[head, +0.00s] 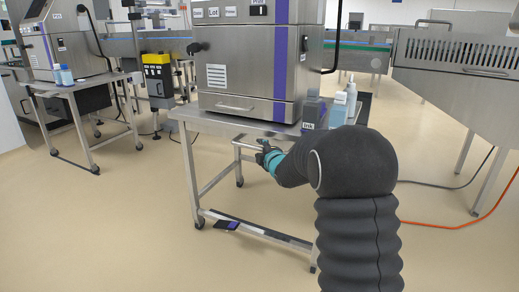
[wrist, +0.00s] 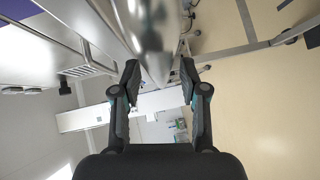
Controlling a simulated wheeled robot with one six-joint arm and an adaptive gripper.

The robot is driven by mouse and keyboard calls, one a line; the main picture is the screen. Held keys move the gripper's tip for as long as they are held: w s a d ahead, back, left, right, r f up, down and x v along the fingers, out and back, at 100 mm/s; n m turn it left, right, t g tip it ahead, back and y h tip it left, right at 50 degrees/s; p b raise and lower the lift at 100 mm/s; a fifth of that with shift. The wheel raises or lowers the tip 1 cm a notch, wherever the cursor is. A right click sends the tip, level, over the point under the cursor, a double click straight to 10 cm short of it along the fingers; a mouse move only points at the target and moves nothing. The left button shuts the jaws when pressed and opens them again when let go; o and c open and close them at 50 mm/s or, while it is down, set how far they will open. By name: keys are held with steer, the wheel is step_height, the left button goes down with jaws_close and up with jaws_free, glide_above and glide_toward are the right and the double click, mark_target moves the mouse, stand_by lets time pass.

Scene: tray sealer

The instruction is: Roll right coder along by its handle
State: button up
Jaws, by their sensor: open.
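The right coder (head: 248,62) is a steel box with a purple stripe, standing on a wheeled steel cart (head: 190,160). A steel bar that looks like the cart's handle (head: 243,146) shows below the cart top, beside my gripper (head: 263,152). In the wrist view, a large shiny rounded metal bar (wrist: 150,35) runs down from the top, with its end between the fingertips of my gripper (wrist: 160,76). The fingers are apart, one on each side of the bar, with gaps showing. My arm hides part of the cart's right side.
Bottles (head: 339,108) and an ink box (head: 313,112) stand on the cart's right end. Another coder (head: 68,45) stands on a cart at left. An orange cable (head: 450,224) lies on the floor at right. The floor at front left is clear.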

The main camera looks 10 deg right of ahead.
steer(key=shift+w+a+f, duration=0.1)
steer(key=shift+w, duration=0.5)
jaws_close()
